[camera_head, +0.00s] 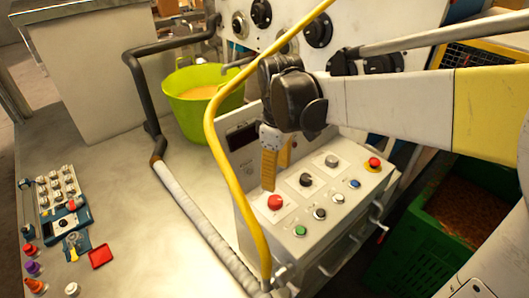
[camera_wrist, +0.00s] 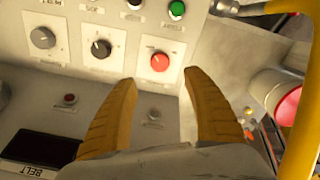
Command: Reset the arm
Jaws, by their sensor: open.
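My gripper (camera_head: 274,160) hangs down over the back left part of the control panel (camera_head: 335,237). Its yellow fingers end close to a red button (camera_head: 275,202) in the head view; I cannot tell if they touch it. In the wrist view my gripper (camera_wrist: 160,82) has two yellow fingers spread apart with nothing between them. A red knob (camera_wrist: 160,62) shows just beyond the gap between the fingertips. My arm (camera_head: 400,100) reaches in from the right.
A yellow pipe (camera_head: 232,170) runs close to the gripper's left. A lime tub (camera_head: 200,98) stands behind on the counter. A green crate (camera_head: 425,240) stands at the right. Small controls (camera_head: 62,222) lie at far left; the counter between is mostly clear.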

